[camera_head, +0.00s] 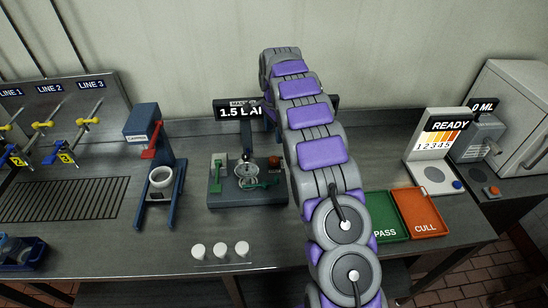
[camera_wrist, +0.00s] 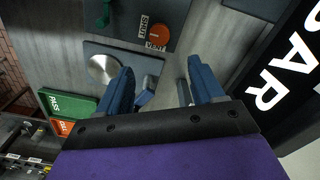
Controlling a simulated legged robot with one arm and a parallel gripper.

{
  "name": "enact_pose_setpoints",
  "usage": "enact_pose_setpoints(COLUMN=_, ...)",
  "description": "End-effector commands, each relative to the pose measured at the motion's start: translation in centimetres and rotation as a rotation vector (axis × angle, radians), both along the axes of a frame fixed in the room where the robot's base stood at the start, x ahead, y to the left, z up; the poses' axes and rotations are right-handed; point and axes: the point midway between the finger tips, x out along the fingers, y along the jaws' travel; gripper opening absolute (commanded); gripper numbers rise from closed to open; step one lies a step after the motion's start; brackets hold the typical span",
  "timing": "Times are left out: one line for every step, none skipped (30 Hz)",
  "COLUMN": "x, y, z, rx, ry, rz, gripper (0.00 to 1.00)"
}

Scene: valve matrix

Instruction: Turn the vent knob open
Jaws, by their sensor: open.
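The vent knob is a round orange knob (camera_wrist: 160,36) beside small SHUT and VENT labels in the wrist view. In the head view it shows as a brownish-orange knob (camera_head: 273,161) on the small grey-green rig (camera_head: 215,187), just left of my arm. My gripper (camera_wrist: 163,88) shows two blue fingers spread apart with nothing between them. The knob lies beyond the fingertips in the picture and no contact shows. In the head view my gripper is mostly hidden behind my purple and grey arm.
The rig carries a clear glass vessel (camera_head: 247,177) and green handles. A pressure display (camera_head: 235,110) stands behind it. A silver disc (camera_wrist: 103,68) sits on a plate in the wrist view. Green PASS (camera_head: 384,213) and orange CULL (camera_head: 416,208) trays lie right. Three white caps (camera_head: 220,249) stand in front.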

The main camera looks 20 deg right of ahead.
Motion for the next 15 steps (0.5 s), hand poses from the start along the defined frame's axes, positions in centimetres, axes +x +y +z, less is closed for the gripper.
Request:
enact_pose_setpoints(x=-0.1, y=-0.1, z=-1.2, rx=0.000, ry=0.003, rz=-0.001, gripper=0.67)
enact_pose_setpoints(x=-0.1, y=-0.1, z=-1.8, rx=0.000, ry=0.003, rz=-0.001, gripper=0.67)
enact_pose_setpoints(x=-0.1, y=0.0, z=-2.6, rx=0.000, ry=0.004, rz=-0.001, gripper=0.67)
enact_pose_setpoints(x=-0.1, y=0.0, z=-3.2, rx=0.000, ry=0.003, rz=0.000, gripper=0.67)
enact_pose_setpoints(x=-0.1, y=0.0, z=-3.8, rx=0.000, ry=0.003, rz=0.000, gripper=0.67)
enact_pose_setpoints(x=-0.1, y=0.0, z=-4.6, rx=0.001, ry=0.003, rz=0.000, gripper=0.67)
enact_pose_setpoints(x=-0.2, y=0.0, z=-5.2, rx=0.001, ry=0.004, rz=0.000, gripper=0.67)
enact_pose_setpoints(x=-0.2, y=0.0, z=-5.8, rx=0.001, ry=0.005, rz=0.000, gripper=0.67)
enact_pose_setpoints(x=-0.2, y=0.0, z=-6.6, rx=0.001, ry=0.004, rz=0.000, gripper=0.67)
enact_pose_setpoints(x=-0.1, y=0.0, z=-7.2, rx=0.001, ry=0.003, rz=0.000, gripper=0.67)
enact_pose_setpoints(x=-0.1, y=0.0, z=-7.7, rx=0.001, ry=0.001, rz=0.000, gripper=0.67)
enact_pose_setpoints(x=-0.1, y=0.0, z=-8.5, rx=0.001, ry=0.001, rz=0.000, gripper=0.67)
enact_pose_setpoints(x=-0.1, y=0.0, z=-9.1, rx=0.001, ry=0.002, rz=0.000, gripper=0.67)
enact_pose_setpoints(x=-0.1, y=0.0, z=-9.6, rx=0.001, ry=0.003, rz=0.000, gripper=0.67)
enact_pose_setpoints(x=-0.1, y=0.0, z=-10.3, rx=0.001, ry=0.004, rz=0.000, gripper=0.67)
